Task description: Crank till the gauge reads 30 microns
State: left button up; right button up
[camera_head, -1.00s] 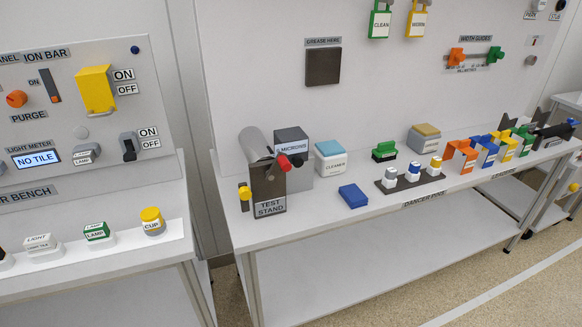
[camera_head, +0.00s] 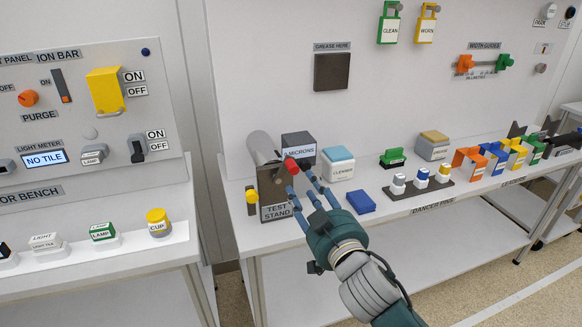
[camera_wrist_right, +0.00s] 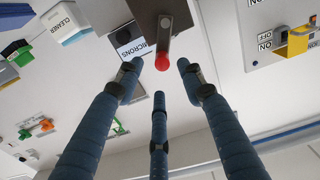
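The test stand (camera_head: 277,212) is a dark block with a grey roller on top, at the front left of the middle bench. Its crank ends in a red knob (camera_head: 291,165), which also shows in the right wrist view (camera_wrist_right: 162,62). The gauge (camera_head: 298,143) is a grey box behind the stand, labelled MICRONS; the digit before the word looks like 0, partly hidden. My right gripper (camera_head: 304,180) has its three fingers spread open beside the red knob. In the wrist view the knob lies between the fingertips, and no finger visibly closes on it. My left gripper is out of view.
A yellow knob (camera_head: 251,196) is on the stand's left side. A cleaner box (camera_head: 338,166) and a blue block (camera_head: 360,200) stand to the right, then a dark rack of pins (camera_head: 418,186). The bench's front strip right of the blue block is clear.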

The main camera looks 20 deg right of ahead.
aim_at(295, 172)
jog(key=w, duration=0.3)
jog(key=w+p, duration=0.1)
jog(key=w, duration=0.6)
jog(key=shift+w+a+r+p, duration=0.2)
jog(key=shift+w+a+p, duration=0.05)
jog(key=shift+w+p, duration=0.1)
grip_shut()
